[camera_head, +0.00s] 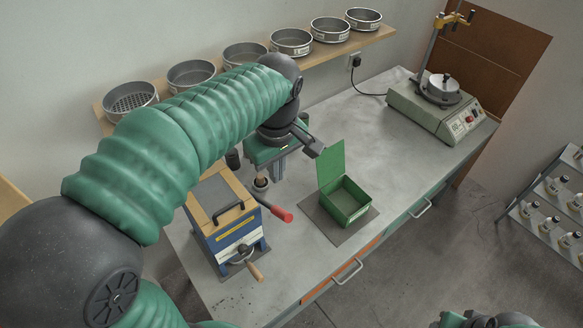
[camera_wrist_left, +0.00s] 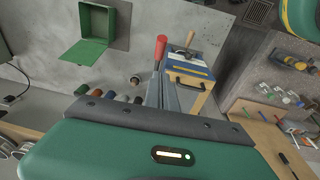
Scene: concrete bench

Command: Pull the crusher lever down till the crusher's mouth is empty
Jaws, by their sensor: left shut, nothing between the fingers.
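The crusher (camera_head: 228,225) is a blue, white and wood box with a black top handle, at the left of the bench. It also shows in the wrist view (camera_wrist_left: 188,72). Its lever has a red grip (camera_head: 282,214) sticking out to the right; the grip also shows in the wrist view (camera_wrist_left: 160,46), just past my fingertips. A wooden-handled crank (camera_head: 254,270) is at its front. My left gripper (camera_head: 279,174) is shut and empty, behind the red grip in the picture; I cannot tell the gap. The crusher's mouth cannot be made out. My right gripper's fingers are out of view.
An open green box (camera_head: 345,201) with a raised lid stands right of the crusher. A small cup (camera_head: 261,184) is beside my left gripper. A sieve shelf (camera_head: 222,74) runs along the wall. A grey machine (camera_head: 434,112) stands at the bench's far end.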

